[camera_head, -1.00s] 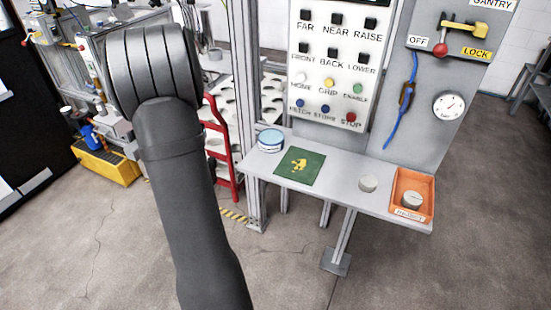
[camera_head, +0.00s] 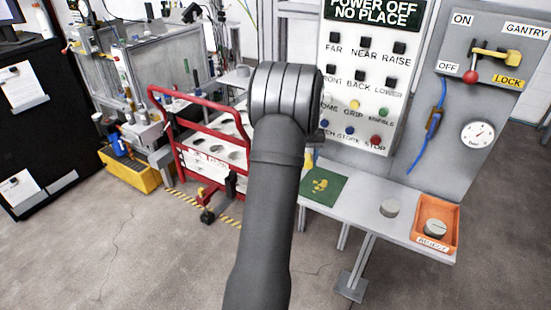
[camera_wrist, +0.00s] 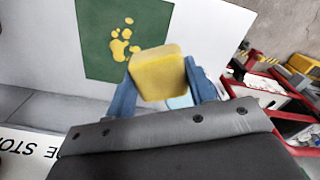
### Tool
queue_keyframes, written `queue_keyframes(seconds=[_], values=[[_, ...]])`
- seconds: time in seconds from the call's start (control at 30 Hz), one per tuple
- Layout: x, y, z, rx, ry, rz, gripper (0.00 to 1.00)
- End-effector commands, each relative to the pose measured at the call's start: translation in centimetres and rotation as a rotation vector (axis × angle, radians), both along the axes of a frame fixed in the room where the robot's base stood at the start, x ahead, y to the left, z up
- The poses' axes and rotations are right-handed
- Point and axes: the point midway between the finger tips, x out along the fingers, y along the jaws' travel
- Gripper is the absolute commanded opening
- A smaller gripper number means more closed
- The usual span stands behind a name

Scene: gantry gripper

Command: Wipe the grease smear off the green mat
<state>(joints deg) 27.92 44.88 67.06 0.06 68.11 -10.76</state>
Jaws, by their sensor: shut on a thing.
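The green mat (camera_head: 333,194) lies on the grey bench, with a yellow grease smear (camera_head: 320,184) of several blobs on it. In the wrist view the mat (camera_wrist: 98,30) and the smear (camera_wrist: 118,46) lie beyond my gripper. My gripper (camera_wrist: 162,78) has blue fingers shut on a yellow block-shaped sponge (camera_wrist: 158,70). The sponge overlaps the mat's near edge in that view, just below the smear; I cannot tell whether it touches. In the head view my arm hides most of the gripper, left of the mat.
A button panel (camera_head: 362,80) and a lever board (camera_head: 490,95) stand behind. A red cart (camera_head: 185,130) stands left of my arm.

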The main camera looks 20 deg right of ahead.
Motion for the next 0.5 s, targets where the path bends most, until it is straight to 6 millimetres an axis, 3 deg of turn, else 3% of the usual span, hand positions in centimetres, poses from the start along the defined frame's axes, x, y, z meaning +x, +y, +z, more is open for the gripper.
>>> queue_keyframes(seconds=[0.13, 0.5], values=[[-0.4, -1.4, -0.2, 0.0, 0.0, 0.0, 0.31], [-0.5, -1.4, -3.2, 0.002, 0.003, 0.001, 0.31]])
